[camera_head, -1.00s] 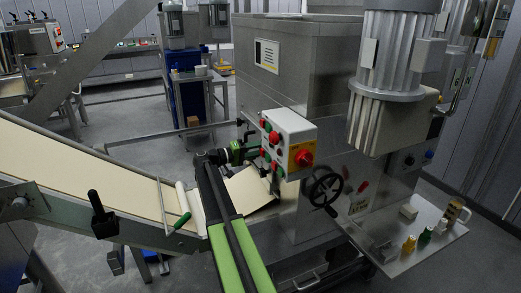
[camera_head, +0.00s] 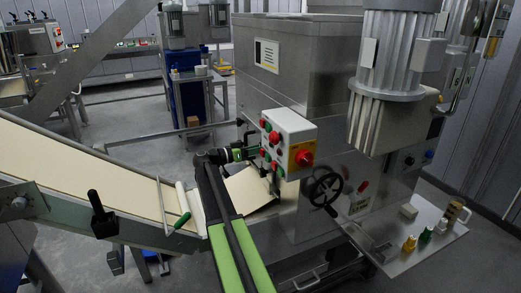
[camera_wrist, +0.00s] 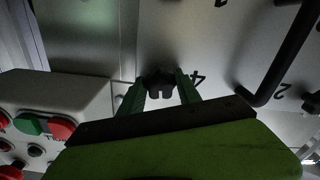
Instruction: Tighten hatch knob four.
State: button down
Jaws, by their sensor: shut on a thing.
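In the wrist view, hatch knob four (camera_wrist: 160,84) is a small black lobed knob on a pale metal panel, with a dark "4" printed beside it. My gripper (camera_wrist: 160,88) has its two green fingers on either side of the knob, shut on it. The knob's threads and seating are not visible. In the head view, my gripper (camera_head: 249,152) reaches right from my arm toward the machine, behind the control box. The fingertips and the knob are hidden there.
The control box (camera_head: 289,143) with a red knob and buttons is close to my gripper; it shows at left in the wrist view (camera_wrist: 50,115). A bent black handle (camera_wrist: 288,55) is on the panel at right. A conveyor (camera_head: 90,175) lies left of my arm.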

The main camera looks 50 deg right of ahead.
jog(key=shift+s+f+m, duration=0.1)
jog(key=shift+m, duration=0.6)
jog(key=c, duration=0.9)
grip_release()
jog(key=shift+o, duration=0.2)
jog(key=v, duration=1.7)
jog(key=shift+a, duration=0.25)
